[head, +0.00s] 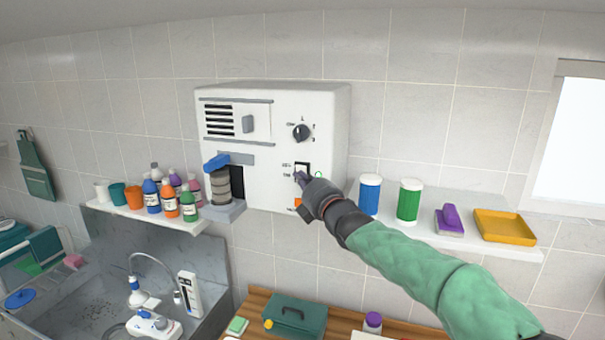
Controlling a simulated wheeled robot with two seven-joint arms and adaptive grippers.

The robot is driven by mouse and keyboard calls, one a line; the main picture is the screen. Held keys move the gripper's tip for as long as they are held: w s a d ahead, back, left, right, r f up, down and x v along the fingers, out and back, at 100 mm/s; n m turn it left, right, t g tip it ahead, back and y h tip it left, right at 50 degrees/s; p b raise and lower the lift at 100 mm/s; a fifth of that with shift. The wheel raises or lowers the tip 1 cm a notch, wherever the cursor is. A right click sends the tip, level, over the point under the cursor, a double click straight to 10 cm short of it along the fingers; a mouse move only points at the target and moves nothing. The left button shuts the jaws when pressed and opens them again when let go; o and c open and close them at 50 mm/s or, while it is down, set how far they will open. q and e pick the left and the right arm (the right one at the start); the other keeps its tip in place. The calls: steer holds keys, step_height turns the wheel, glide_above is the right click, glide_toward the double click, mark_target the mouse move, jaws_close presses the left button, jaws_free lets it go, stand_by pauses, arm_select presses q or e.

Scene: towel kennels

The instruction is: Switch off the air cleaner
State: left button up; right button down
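The air cleaner appears to be the white wall unit (270,190), with a vent grille at its upper left. It has a black dial (301,132) at the upper right and a dark switch (303,167) below it. My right gripper (302,177) is at the front of the unit, its tip at the lower edge of the switch. Whether it touches the switch I cannot tell. An orange part (298,202) shows just below the gripper. The fingers look close together, but their state is unclear. My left gripper is out of view.
A left shelf (160,218) holds several bottles and cups. A right shelf (480,243) holds a blue canister (370,194), a green canister (409,201), a purple brush (450,219) and a yellow tray (505,227). A sink with a faucet (150,262) and a green toolbox (296,316) are below.

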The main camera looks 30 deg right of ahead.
steer(key=shift+w+d, duration=0.1)
steer(key=shift+w, duration=0.1)
stand_by(0.3)
steer(key=p, duration=0.1)
steer(key=r+p, duration=0.1)
steer(key=p, duration=0.1)
steer(key=shift+w+d+m+g, duration=0.25)
steer(key=shift+m+g, duration=0.05)
steer(key=shift+g, duration=0.1)
steer(key=shift+f, duration=0.35)
steer(key=shift+b, duration=0.3)
